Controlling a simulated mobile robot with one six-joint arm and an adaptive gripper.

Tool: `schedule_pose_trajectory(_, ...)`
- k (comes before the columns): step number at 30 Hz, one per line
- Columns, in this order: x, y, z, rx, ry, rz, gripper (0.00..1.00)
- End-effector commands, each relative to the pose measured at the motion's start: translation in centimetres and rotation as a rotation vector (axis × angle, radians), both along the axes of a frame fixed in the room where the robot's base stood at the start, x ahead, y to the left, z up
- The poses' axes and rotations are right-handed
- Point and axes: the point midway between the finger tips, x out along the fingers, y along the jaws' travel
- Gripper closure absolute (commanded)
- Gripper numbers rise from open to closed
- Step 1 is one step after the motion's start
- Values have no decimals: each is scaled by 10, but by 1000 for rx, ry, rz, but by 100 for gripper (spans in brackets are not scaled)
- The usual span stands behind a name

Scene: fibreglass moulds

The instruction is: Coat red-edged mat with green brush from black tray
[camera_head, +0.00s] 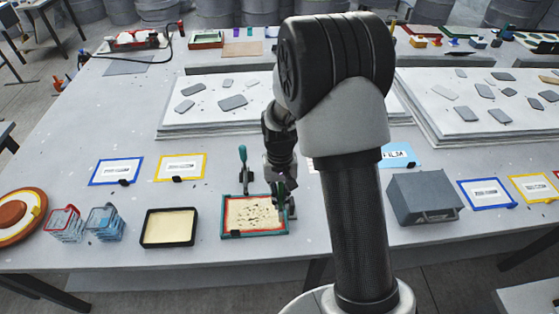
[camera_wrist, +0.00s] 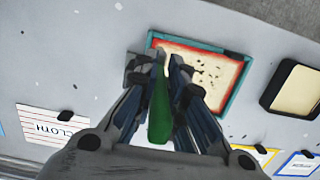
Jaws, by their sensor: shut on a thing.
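The red-edged mat (camera_head: 250,214) is cream with dark specks and lies inside a teal frame; it also shows in the wrist view (camera_wrist: 214,76). My gripper (camera_head: 286,199) is at the mat's right side in the head view. It is shut on the green brush (camera_wrist: 160,112), whose green handle runs between the fingers in the wrist view. The brush's pale tip reaches over the mat's edge; I cannot tell whether it touches. The black tray (camera_head: 168,246) stands left of the mat and holds a cream filling; it also shows in the wrist view (camera_wrist: 273,84).
A teal-handled tool (camera_head: 243,166) stands just behind the mat's frame. Wire baskets (camera_head: 105,222) and a round orange-and-white item (camera_head: 15,215) are farther left. A grey box (camera_head: 424,198) is to the right. Blue and yellow framed cards (camera_head: 116,171) lie behind the tray.

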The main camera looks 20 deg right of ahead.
Motion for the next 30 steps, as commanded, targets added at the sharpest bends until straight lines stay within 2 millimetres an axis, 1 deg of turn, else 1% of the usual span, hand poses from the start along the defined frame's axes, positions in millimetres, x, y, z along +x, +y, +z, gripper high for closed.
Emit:
schedule_pose_trajectory(1,1,0,8,0,-1,0,100)
schedule_pose_trajectory(13,3,-1,43,-1,-3,1,100)
schedule_pose_trajectory(17,3,0,46,0,-2,1,100)
schedule_pose_trajectory(30,3,0,45,0,-1,1,100)
